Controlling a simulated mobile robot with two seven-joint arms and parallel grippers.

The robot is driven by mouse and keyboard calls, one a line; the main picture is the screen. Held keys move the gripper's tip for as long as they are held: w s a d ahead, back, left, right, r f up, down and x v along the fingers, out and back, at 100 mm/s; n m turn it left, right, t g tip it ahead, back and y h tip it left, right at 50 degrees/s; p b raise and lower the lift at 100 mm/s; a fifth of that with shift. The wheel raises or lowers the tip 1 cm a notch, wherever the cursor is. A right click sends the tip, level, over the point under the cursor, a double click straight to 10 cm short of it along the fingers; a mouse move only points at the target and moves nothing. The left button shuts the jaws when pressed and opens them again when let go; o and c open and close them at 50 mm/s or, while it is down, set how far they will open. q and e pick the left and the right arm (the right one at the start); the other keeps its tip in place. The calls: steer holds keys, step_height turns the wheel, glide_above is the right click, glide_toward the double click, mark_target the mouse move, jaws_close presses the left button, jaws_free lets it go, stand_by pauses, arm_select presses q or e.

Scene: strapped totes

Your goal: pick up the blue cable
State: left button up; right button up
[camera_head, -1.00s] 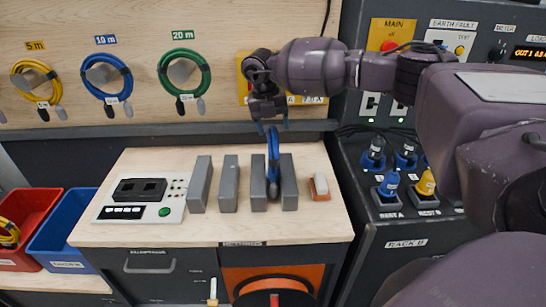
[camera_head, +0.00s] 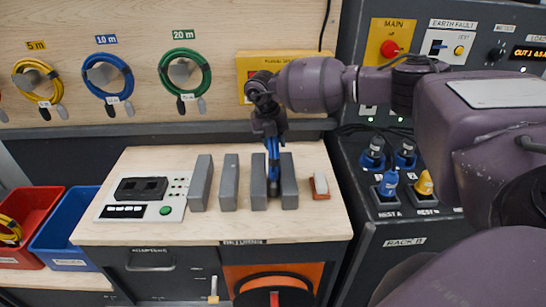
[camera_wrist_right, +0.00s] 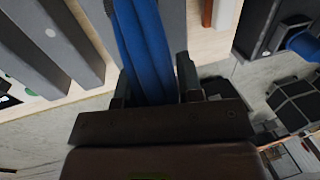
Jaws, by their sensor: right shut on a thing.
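A blue cable (camera_head: 274,168) stands in the gap between the two right-hand grey blocks on the wooden bench. My right gripper (camera_head: 271,145) is above these blocks, pointing down, and is shut on the top of the blue cable. In the right wrist view the blue cable (camera_wrist_right: 145,45) runs as thick strands between the two fingers of the right gripper (camera_wrist_right: 155,85). The cable's lower part is partly hidden by the blocks. Another blue cable (camera_head: 128,81) hangs coiled on the wall under the 10 m label. My left gripper is not in view.
Grey blocks (camera_head: 201,183) stand upright in a row on the bench (camera_head: 170,232). A tester box (camera_head: 112,211) lies to their left, a white and red-brown block (camera_head: 320,186) to their right. A rack with plugs (camera_head: 388,183) stands right; red and blue bins (camera_head: 70,232) are left.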

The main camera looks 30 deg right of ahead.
jaws_close()
steer(key=shift+w+r, duration=0.1)
steer(key=shift+r, duration=0.05)
steer(key=shift+r, duration=0.1)
step_height(320, 180, up, 20)
steer(key=b, duration=0.1)
steer(key=shift+b, duration=0.3)
stand_by(0.8)
steer(key=shift+f, duration=0.2)
